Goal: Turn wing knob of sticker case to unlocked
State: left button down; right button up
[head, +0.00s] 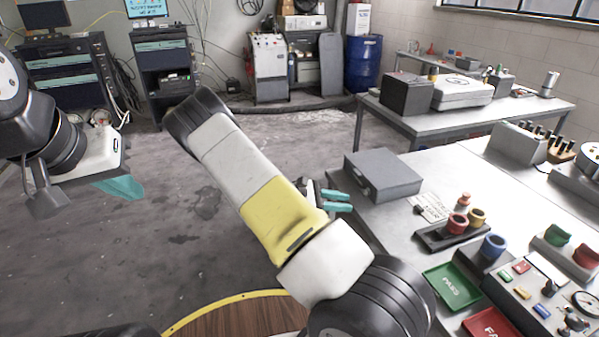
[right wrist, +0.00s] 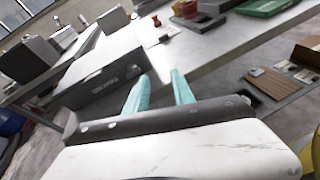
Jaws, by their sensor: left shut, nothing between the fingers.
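A grey flat case (head: 383,172) lies closed on the near table's left corner. It also shows in the right wrist view (right wrist: 95,82), with lettering on its front. A white case (head: 462,90) with a round dark sticker on its lid lies on the far table. I cannot make out a wing knob on either case. My right gripper (head: 338,201) is at the left of the grey case, apart from it. Its teal fingers, also in the right wrist view (right wrist: 160,88), are spread with nothing between them. My left gripper (head: 122,187) is shut and empty over the floor at left.
The near table (head: 395,213) also holds a rack of coloured cups (head: 460,228), a green tray (head: 453,286), a red tray (head: 490,322) and a control panel (head: 545,290). A dark box (head: 407,94) stands left of the white case. The middle floor is open.

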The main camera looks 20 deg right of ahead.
jog(key=s+a+r+m+t+y, duration=0.1)
jog(key=s+a+r+m+y, duration=0.4)
jog(key=r, duration=0.3)
jog(key=s+a+r+m+t+y, duration=0.1)
jog(key=s+a+r+m+y, duration=0.4)
jog(key=a+r+y, duration=0.2)
jog(key=shift+s+a+r+y, duration=0.3)
jog(key=shift+r+y, duration=0.3)
jog(key=shift+r, duration=0.6)
jog(key=s+a+r+m+t+y, duration=0.1)
jog(key=s+a+r+m+t, duration=0.1)
jog(key=s+r, duration=0.3)
jog(key=s+a+r+m+t+y, duration=0.1)
jog(key=s+a+r+t, duration=0.3)
jog(key=r, duration=0.4)
jog(key=shift+s+m+y, duration=0.4)
jog(key=shift+s+y, duration=0.15)
jog(key=shift+y, duration=0.25)
jog(key=shift+o, duration=0.2)
